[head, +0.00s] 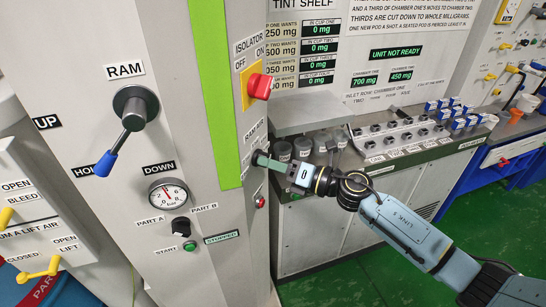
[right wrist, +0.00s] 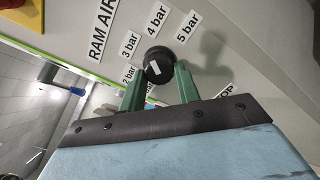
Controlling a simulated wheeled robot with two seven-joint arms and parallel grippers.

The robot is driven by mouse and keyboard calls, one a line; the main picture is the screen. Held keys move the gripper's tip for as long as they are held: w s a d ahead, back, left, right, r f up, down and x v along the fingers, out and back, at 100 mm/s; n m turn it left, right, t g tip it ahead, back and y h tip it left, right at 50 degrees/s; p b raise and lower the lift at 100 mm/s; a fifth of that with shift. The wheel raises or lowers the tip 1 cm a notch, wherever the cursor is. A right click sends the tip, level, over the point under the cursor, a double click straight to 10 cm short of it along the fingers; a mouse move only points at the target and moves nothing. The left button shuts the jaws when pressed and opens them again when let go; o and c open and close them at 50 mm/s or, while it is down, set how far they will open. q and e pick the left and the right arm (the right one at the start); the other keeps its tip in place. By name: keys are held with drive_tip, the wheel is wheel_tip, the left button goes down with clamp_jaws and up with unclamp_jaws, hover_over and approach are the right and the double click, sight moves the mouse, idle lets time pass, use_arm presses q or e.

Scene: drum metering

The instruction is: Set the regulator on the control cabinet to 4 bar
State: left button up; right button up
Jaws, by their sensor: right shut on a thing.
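The regulator is a black round knob (right wrist: 157,62) with a white mark on its face, on the cabinet panel in the right wrist view. Labels for 2, 3, 4 bar (right wrist: 157,20) and 5 bar fan around it under "RAM AIR". I cannot tell exactly which label the mark points to. My right gripper (right wrist: 160,76) is shut on the knob, one green finger on each side. In the head view my right gripper (head: 268,161) reaches the side of the control cabinet (head: 165,85), where the knob is mostly hidden. My left gripper is not in view.
On the cabinet front are a ram lever (head: 131,115), a gauge (head: 168,196) and a black selector (head: 181,226). A red isolator knob (head: 259,86) sits above my right gripper. A bench (head: 340,215) with cups stands behind my arm. Green floor is clear at lower right.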

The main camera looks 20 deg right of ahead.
drive_tip(key=shift+m+p, duration=0.7)
drive_tip(key=shift+m, duration=0.4)
drive_tip(key=o, duration=1)
drive_tip(key=shift+b+v, duration=1.85)
drive_tip(key=shift+v, duration=4.85)
drive_tip(key=shift+m, duration=0.3)
